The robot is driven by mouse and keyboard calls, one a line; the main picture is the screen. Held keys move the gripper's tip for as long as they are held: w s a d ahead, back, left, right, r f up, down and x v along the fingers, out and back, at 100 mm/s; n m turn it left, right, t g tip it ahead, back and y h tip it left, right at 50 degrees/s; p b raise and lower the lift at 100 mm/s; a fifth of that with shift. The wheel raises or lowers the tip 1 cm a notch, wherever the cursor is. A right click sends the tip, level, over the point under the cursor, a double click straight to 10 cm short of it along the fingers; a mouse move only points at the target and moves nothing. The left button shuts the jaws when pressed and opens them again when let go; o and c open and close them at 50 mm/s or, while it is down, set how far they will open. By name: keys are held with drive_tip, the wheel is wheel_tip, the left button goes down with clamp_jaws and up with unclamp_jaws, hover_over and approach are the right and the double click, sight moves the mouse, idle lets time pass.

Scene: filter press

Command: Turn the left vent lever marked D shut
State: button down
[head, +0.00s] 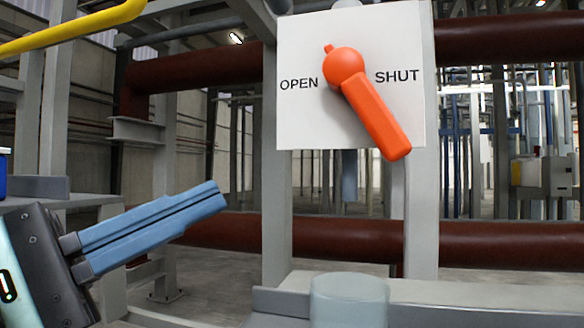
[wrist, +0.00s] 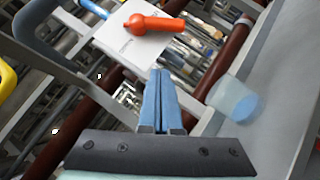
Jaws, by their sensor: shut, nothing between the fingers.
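An orange lever (head: 376,115) is mounted on a white plate (head: 305,120) marked OPEN on the left and SHUT on the right. Its handle slants down and to the right from a round hub, below the word SHUT. No letter D is visible. The lever (wrist: 155,24) and plate (wrist: 118,40) also show at the top of the wrist view. My gripper (head: 222,197) is at the lower left in the head view, its blue fingers together and empty. It is apart from the lever, left of and below it. The fingers (wrist: 160,75) point toward the plate in the wrist view.
A pale translucent cylinder (head: 348,300) stands at the bottom, below the plate, beside a grey ledge (head: 450,292). A yellow pipe (head: 70,30) crosses the upper left. Dark red pipes (head: 500,243) and grey posts stand behind. The space between my gripper and the lever looks clear.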

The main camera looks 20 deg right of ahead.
drive_tip(key=p, duration=0.5)
approach(373, 136)
drive_tip(key=w+d+r, duration=0.1)
drive_tip(key=w+d, duration=0.1)
drive_tip(key=w, duration=0.3)
drive_tip(key=d+p, duration=0.1)
drive_tip(key=s+d+r, duration=0.1)
drive_tip(key=d+r+p, duration=0.1)
drive_tip(key=shift+s+d+p, duration=0.25)
drive_tip(key=shift+d+p, duration=0.1)
drive_tip(key=shift+d, duration=0.05)
drive_tip(key=shift+f, duration=0.1)
drive_tip(key=shift+s+d+n+t, duration=0.35)
drive_tip(key=shift+d+n, duration=0.1)
drive_tip(key=shift+n, duration=0.15)
drive_tip(key=shift+s+d, duration=0.3)
drive_tip(key=shift+d, duration=0.1)
